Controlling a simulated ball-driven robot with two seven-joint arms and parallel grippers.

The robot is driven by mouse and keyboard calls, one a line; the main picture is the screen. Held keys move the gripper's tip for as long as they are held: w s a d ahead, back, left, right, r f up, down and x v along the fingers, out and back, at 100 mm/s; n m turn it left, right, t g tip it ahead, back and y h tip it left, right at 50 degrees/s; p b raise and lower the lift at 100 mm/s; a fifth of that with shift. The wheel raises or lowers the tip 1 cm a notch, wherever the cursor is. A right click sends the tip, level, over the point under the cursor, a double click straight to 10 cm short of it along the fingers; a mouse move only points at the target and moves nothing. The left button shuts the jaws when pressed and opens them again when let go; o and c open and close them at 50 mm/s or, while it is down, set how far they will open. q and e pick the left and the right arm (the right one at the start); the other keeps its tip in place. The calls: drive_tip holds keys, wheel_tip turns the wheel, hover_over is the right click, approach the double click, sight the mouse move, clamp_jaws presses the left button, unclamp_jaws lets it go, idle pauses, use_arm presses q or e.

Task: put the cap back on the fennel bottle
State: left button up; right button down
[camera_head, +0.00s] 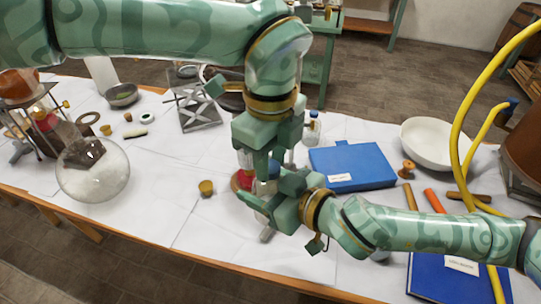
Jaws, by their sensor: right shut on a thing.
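My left gripper (262,172) points down from above near the middle of the table. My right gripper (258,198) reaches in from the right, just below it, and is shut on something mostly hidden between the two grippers. A small blue and clear piece, perhaps part of a bottle (267,168), shows there. I cannot read a fennel label or tell the cap apart. The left fingers overlap this piece, so whether they are open is unclear. A red item (242,180) shows just left of the grippers. Another small bottle with a blue top (313,128) stands behind.
A round glass flask (93,170) and several corks, one of them a cork (206,188), lie to the left. A blue book (352,167), white bowl (437,143) and yellow hose (457,120) are to the right. The cloth in front left is clear.

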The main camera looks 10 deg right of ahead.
use_arm(q)
drive_tip(key=m, duration=0.4)
clamp_jaws()
drive_tip(key=m, duration=0.5)
drive_tip(key=shift+m, duration=0.4)
drive_tip(key=o, duration=1.1)
unclamp_jaws()
drive_tip(key=shift+c, duration=0.2)
drive_tip(key=shift+d, duration=0.1)
drive_tip(key=shift+r, duration=0.1)
drive_tip(key=shift+r, duration=2.2)
drive_tip(key=o, duration=0.6)
drive_tip(key=shift+c, duration=0.2)
